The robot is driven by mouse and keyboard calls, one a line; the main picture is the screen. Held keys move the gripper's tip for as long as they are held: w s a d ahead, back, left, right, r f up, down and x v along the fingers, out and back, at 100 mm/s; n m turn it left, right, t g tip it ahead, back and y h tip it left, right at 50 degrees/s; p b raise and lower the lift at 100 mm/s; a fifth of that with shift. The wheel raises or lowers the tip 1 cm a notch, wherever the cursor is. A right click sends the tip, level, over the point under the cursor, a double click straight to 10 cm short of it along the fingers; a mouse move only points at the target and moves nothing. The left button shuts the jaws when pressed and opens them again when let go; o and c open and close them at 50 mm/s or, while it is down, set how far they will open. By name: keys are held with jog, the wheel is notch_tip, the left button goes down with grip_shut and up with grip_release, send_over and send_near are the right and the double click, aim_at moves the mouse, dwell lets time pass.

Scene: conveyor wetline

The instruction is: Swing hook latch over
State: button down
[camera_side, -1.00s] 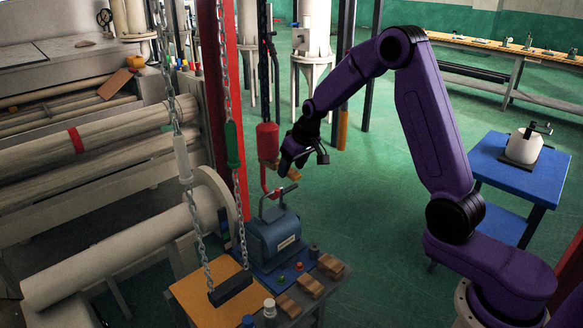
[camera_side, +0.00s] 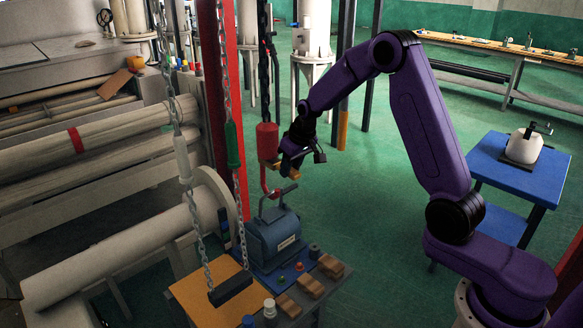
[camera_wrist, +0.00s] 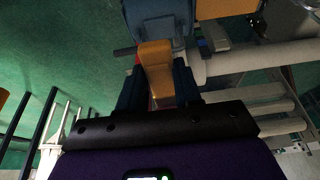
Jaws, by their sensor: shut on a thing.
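A red hook block (camera_side: 267,141) hangs on a dark chain in the side view, with its red hook (camera_side: 268,188) curving below it. My gripper (camera_side: 289,166) is close against its right side, under the block. In the wrist view my gripper's dark blue fingers (camera_wrist: 158,88) sit on both sides of an orange piece (camera_wrist: 155,62), which looks like the hook latch. The fingers are shut on it. A bit of red shows below it between the fingers. Much of the latch and its pivot is hidden by my gripper in the side view.
A blue machine with a top handle (camera_side: 274,238) stands just below the hook. A grey chain sling with a dark bar (camera_side: 230,287) hangs left of it. A red post (camera_side: 230,100) and rollers (camera_side: 110,160) are farther left.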

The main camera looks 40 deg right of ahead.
aim_at(294, 172)
jog(key=shift+w+r+g, duration=0.15)
jog(key=shift+r+g, duration=0.1)
jog(key=shift+g, duration=0.4)
jog(key=shift+w+r+g, duration=0.15)
jog(key=shift+r+g, duration=0.1)
jog(key=shift+g, duration=0.4)
jog(key=c, duration=0.8)
grip_release()
jog(key=shift+o, duration=0.2)
jog(key=shift+r, duration=0.1)
notch_tip(294, 172, up, 17)
jog(key=s, duration=0.2)
jog(key=shift+r, duration=0.15)
